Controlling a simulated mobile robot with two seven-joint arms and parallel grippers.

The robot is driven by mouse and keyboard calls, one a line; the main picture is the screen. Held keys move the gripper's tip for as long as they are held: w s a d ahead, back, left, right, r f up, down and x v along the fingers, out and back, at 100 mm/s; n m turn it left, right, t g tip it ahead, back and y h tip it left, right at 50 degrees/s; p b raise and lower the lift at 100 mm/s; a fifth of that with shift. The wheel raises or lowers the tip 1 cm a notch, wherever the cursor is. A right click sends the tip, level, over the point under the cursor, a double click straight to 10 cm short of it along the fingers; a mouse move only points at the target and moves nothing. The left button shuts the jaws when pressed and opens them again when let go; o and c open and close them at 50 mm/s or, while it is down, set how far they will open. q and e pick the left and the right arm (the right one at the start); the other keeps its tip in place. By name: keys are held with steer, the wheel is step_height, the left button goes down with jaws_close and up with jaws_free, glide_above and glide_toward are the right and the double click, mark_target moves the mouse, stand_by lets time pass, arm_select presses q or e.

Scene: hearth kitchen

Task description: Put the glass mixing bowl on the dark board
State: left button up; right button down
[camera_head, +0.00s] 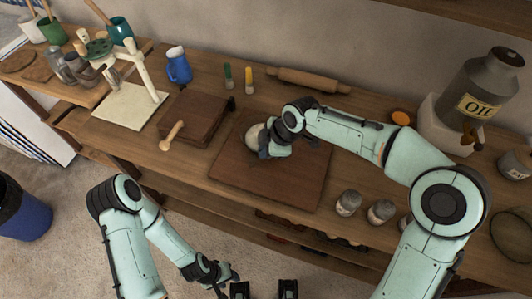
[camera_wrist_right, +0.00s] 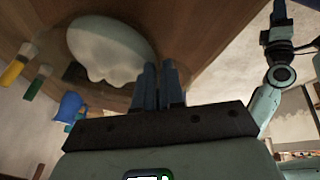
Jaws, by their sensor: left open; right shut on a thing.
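The glass mixing bowl (camera_head: 252,138) is at my right gripper, over the far left part of the dark board (camera_head: 290,188). A pale rounded mass (camera_wrist_right: 105,48) shows with the clear bowl in the right wrist view. My right gripper (camera_head: 263,148) is shut on the bowl's edge; its closed fingers also show in the right wrist view (camera_wrist_right: 160,85). The arm hides part of the bowl, and I cannot tell whether its base touches the board. My left gripper (camera_head: 226,283) is open and empty, low in front of the bench.
A dark stack (camera_head: 196,118) with a wooden-handled tool (camera_head: 172,137) lies left of the board. Jars (camera_head: 348,202) stand at the right front. A blue jug (camera_head: 178,65) is farther left.

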steer(key=shift+f, duration=1)
steer(key=shift+f, duration=0.2)
steer(key=c, duration=1.2)
jaws_free()
steer(key=shift+c, duration=0.2)
steer(key=shift+d+r, duration=0.1)
steer(key=shift+r, duration=0.3)
steer(key=v, duration=1.1)
steer(key=shift+r+p, duration=0.2)
steer(key=shift+p, duration=0.1)
steer(key=shift+s+d, duration=0.1)
